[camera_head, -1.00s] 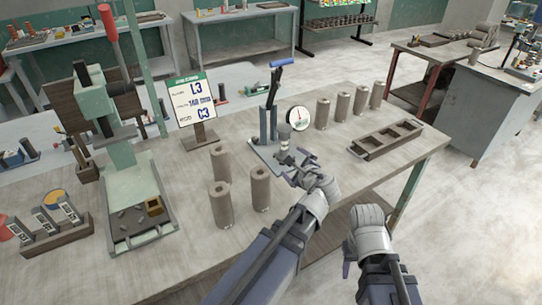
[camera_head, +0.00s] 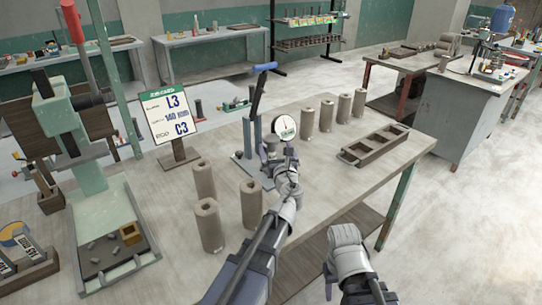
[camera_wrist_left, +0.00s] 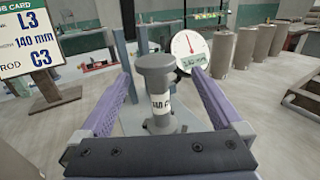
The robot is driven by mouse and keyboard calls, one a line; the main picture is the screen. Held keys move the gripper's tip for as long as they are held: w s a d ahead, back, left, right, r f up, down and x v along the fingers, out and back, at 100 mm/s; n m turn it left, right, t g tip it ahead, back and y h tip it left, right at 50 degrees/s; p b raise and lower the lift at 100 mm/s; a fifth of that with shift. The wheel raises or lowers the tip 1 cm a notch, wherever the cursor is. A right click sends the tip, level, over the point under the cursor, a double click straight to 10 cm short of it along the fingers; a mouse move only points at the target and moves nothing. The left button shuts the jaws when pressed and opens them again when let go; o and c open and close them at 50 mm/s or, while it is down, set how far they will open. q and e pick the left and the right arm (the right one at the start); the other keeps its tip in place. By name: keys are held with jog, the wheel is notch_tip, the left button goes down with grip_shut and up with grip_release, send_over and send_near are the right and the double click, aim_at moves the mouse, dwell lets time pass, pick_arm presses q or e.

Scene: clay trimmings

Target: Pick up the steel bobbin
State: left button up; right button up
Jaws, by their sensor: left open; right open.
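In the left wrist view the steel bobbin (camera_wrist_left: 157,88) is a grey flanged spool with a white printed band. It stands upright on the small gauge stand. My left gripper (camera_wrist_left: 160,76) is open, with one purple finger on each side of the bobbin and a visible gap to each. In the head view my left gripper (camera_head: 272,160) is at the gauge stand and largely hides the bobbin. My right gripper (camera_head: 330,278) is open and empty, in front of the table's near edge.
A round dial gauge (camera_head: 285,127) stands right behind the bobbin. Several brown cylinders (camera_head: 209,225) stand at left and behind. A slotted tray (camera_head: 375,147) lies at right. A card sign (camera_head: 169,115) and a green press (camera_head: 92,185) stand at left.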

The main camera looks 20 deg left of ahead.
aim_at(271, 141)
pick_arm(q)
jog(key=x, duration=0.5)
jog(key=shift+a, duration=0.3)
jog(key=shift+s, duration=0.1)
grip_shut()
dwell(0.4)
